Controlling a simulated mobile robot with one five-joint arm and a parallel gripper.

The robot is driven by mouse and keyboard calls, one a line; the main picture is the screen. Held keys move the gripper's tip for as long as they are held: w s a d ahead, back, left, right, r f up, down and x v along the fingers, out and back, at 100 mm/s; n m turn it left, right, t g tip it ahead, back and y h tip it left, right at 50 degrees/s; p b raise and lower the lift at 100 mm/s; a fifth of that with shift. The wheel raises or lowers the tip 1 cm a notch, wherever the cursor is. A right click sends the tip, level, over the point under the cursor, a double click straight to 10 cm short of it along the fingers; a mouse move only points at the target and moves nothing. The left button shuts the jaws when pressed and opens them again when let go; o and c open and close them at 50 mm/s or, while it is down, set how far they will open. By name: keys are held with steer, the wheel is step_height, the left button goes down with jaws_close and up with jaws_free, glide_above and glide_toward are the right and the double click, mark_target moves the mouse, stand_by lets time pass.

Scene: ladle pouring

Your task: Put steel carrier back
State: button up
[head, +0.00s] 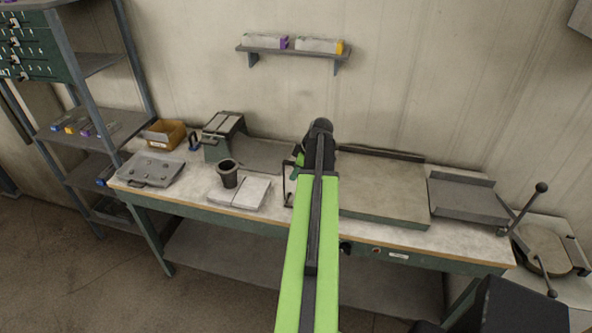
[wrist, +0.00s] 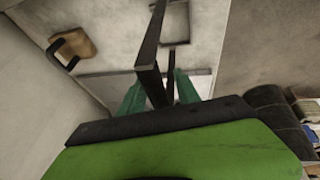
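The steel carrier (head: 287,188) shows in the head view as a thin dark frame over the bench, just left of my arm's end. In the wrist view it appears as a long dark bar (wrist: 150,70) with a thinner bar beside it. My gripper (wrist: 158,98) has its two green fingers on either side of the bar and appears shut on it. In the head view my arm hides most of the gripper and part of the carrier.
The workbench bears a grey plate (head: 150,171), an orange bin (head: 163,134), a dark cup (head: 228,175), white blocks (head: 250,193) and a vise-like device (head: 222,140). A broad flat slab (head: 385,195) and a grey tray (head: 468,202) lie right. Levers (head: 528,205) rise at far right.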

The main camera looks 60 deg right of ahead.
steer(key=p+v, duration=1.1)
steer(key=v, duration=0.1)
steer(key=shift+r, duration=0.15)
steer(key=shift+w, duration=0.1)
